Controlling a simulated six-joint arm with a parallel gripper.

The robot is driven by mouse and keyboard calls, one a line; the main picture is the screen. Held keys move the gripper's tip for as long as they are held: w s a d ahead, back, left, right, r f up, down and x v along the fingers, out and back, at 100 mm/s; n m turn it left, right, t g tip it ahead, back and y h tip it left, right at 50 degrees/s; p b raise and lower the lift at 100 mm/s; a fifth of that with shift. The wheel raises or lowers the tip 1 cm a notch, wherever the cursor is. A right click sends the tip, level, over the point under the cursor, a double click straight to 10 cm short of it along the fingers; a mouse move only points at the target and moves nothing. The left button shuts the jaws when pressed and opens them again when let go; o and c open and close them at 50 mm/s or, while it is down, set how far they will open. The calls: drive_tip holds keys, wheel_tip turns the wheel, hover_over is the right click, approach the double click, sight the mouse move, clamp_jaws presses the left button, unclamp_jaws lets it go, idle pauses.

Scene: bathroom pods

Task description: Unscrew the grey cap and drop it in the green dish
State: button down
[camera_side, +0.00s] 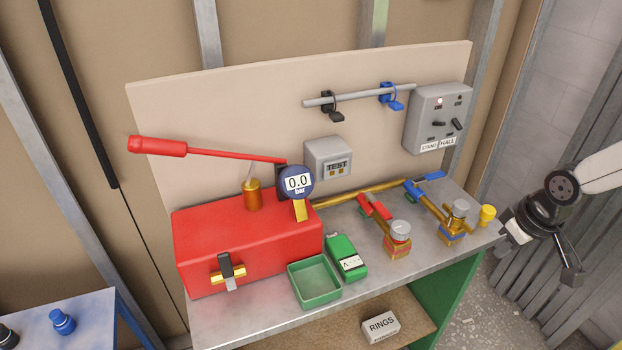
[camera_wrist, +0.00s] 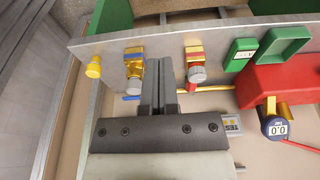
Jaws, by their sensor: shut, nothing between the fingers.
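Two grey caps stand on brass fittings on the steel bench. One grey cap (camera_side: 400,230) is on the fitting with the red handle, and it also shows in the wrist view (camera_wrist: 197,76). The other grey cap (camera_side: 460,208) is on the fitting with the blue handle, and shows in the wrist view too (camera_wrist: 134,84). The green dish (camera_side: 315,297) is an open square tray in front of the red pump, and it looks empty. My gripper (camera_side: 573,277) is off the bench's right end, apart from both caps. Its fingers (camera_wrist: 168,75) are together and empty.
A yellow cap (camera_side: 487,215) stands at the bench's right end. A green box (camera_side: 345,258) sits beside the dish. The red pump (camera_side: 245,250) carries a gauge (camera_side: 297,181) and a long red lever. A switch box (camera_side: 438,117) is on the backboard.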

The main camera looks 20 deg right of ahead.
idle(0.3)
drive_tip(key=c, duration=0.7)
unclamp_jaws()
drive_tip(key=shift+w, duration=0.1)
drive_tip(key=o, duration=0.3)
drive_tip(key=shift+w, duration=0.2)
drive_tip(key=shift+o, duration=0.8)
drive_tip(key=shift+w+a+r+n, duration=0.1)
drive_tip(key=shift+w+a+n, duration=0.05)
drive_tip(key=shift+w+n, duration=0.3)
drive_tip(key=w+a+n, duration=0.2)
drive_tip(key=w+n, duration=0.3)
drive_tip(key=w+a+f+n+g, duration=0.1)
drive_tip(key=w+a+n, duration=0.1)
drive_tip(key=w+n, duration=0.3)
drive_tip(key=w+a+n+g, duration=0.1)
drive_tip(key=w+a+n, duration=0.1)
drive_tip(key=w+n, duration=0.4)
drive_tip(key=shift+w+a+f, duration=0.1)
drive_tip(key=shift+w+f, duration=0.05)
drive_tip(key=shift+w, duration=0.25)
drive_tip(key=shift+w+a+f+n+g, duration=0.15)
drive_tip(key=shift+w+a+n+g, duration=0.15)
drive_tip(key=shift+w+n, duration=0.25)
drive_tip(key=shift+f, duration=0.1)
